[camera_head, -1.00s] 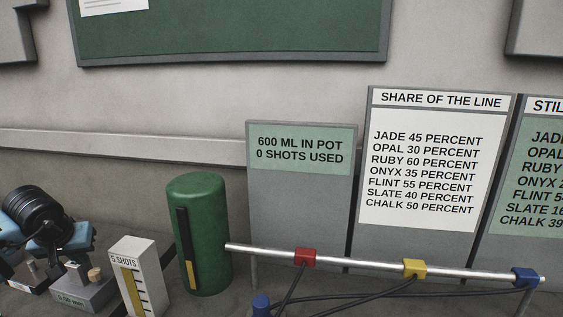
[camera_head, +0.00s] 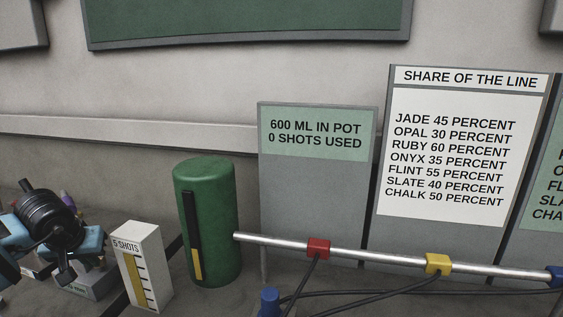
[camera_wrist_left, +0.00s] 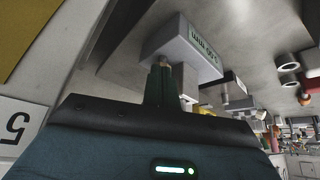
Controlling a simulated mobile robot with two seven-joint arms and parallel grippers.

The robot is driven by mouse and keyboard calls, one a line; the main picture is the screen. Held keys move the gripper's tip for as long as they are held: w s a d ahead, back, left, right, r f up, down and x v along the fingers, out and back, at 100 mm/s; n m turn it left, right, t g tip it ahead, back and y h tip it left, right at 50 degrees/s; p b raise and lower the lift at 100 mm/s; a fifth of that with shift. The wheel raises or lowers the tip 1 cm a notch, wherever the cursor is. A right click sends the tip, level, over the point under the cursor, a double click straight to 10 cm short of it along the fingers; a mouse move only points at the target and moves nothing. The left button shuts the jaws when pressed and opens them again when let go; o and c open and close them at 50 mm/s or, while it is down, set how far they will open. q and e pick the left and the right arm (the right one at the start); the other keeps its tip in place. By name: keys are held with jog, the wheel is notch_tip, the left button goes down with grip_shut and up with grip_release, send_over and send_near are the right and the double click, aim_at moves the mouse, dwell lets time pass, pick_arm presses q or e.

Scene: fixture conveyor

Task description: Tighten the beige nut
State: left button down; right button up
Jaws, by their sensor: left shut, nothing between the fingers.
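My left gripper (camera_head: 66,276) hangs over a light grey block (camera_head: 94,288) with a small green label at the lower left of the head view. In the left wrist view, its dark fingers (camera_wrist_left: 162,72) are together, with their tips at the same grey block (camera_wrist_left: 180,42). A small beige-brown piece (camera_wrist_left: 163,61), likely the beige nut, shows right at the fingertips. I cannot tell if they touch it. The nut is hidden behind the gripper in the head view. My right gripper is not in view.
A white gauge marked "5 SHOTS" (camera_head: 140,265) stands close right of the gripper. Beyond it are a green cylinder (camera_head: 211,222) and a metal pipe (camera_head: 375,256) with red, yellow and blue fittings. Grey sign panels (camera_head: 310,205) stand behind.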

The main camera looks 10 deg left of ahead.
pick_arm(q)
jog(key=shift+f, duration=0.65)
jog(key=shift+w+a, duration=0.15)
jog(key=shift+w, duration=0.05)
dwell(0.3)
jog(key=shift+a+r, duration=0.15)
dwell(0.4)
jog(key=shift+s+a+p, duration=0.1)
jog(key=shift+a+p, duration=0.15)
jog(key=shift+p, duration=0.3)
jog(key=shift+a, duration=0.15)
jog(key=shift+s+p, duration=0.4)
